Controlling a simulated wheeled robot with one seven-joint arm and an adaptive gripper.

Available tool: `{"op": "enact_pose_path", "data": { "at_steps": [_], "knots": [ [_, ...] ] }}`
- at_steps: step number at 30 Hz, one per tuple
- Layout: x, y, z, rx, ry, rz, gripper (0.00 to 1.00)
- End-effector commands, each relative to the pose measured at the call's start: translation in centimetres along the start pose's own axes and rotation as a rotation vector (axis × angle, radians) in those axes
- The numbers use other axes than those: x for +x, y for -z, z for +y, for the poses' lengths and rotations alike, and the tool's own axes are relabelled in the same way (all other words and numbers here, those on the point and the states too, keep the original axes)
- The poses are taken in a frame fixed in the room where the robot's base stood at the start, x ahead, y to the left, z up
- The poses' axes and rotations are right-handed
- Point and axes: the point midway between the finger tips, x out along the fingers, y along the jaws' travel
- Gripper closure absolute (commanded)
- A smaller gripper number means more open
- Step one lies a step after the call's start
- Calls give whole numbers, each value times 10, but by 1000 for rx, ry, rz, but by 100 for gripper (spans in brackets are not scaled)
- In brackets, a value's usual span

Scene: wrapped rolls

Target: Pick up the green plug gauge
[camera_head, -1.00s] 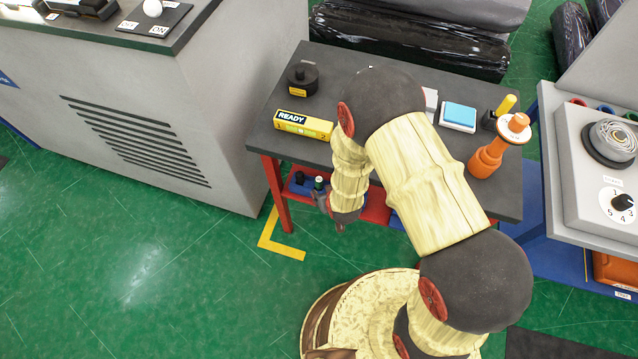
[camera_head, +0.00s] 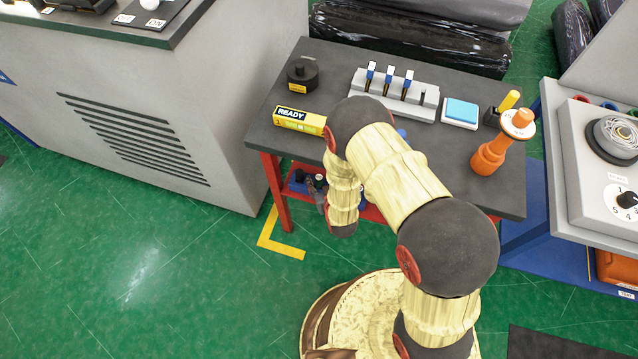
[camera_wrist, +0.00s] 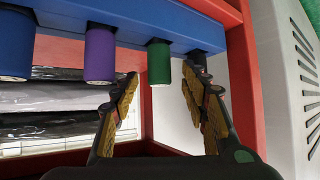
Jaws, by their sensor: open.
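The green plug gauge (camera_wrist: 158,62) is a short green cylinder in a blue rack (camera_wrist: 190,28), standing out toward the bottom of the wrist view. A purple gauge (camera_wrist: 99,56) and a blue gauge (camera_wrist: 16,45) are in the same rack to its left. A black piece (camera_wrist: 197,62) is to its right, partly behind a finger. My gripper (camera_wrist: 159,80) is open, with one finger on each side of the green gauge; I cannot tell whether they touch it. In the head view my gripper is at the lower shelf, where my arm hides much of the rack.
The rack is under a dark-topped table (camera_head: 350,65) with red legs (camera_head: 275,190); a red post (camera_wrist: 247,80) stands close right of my gripper. On the tabletop are a yellow READY box (camera_head: 300,120), a grey holder (camera_head: 395,92) and an orange tool (camera_head: 490,155).

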Motion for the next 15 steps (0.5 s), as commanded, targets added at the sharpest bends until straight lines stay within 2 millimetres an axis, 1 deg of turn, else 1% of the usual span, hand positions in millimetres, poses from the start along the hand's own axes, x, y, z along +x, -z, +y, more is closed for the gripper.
{"op": "enact_pose_path", "data": {
  "at_steps": [1, 3, 5, 12, 15],
  "knots": [
    [10, -5, 1, 1, -1, -1, 55],
    [19, -4, 1, 0, 0, 0, 55],
    [25, -3, 1, 0, 0, -1, 55],
    [26, -2, 1, 0, 0, -2, 55],
    [26, -1, 1, 0, 0, -2, 61]
  ]
}}
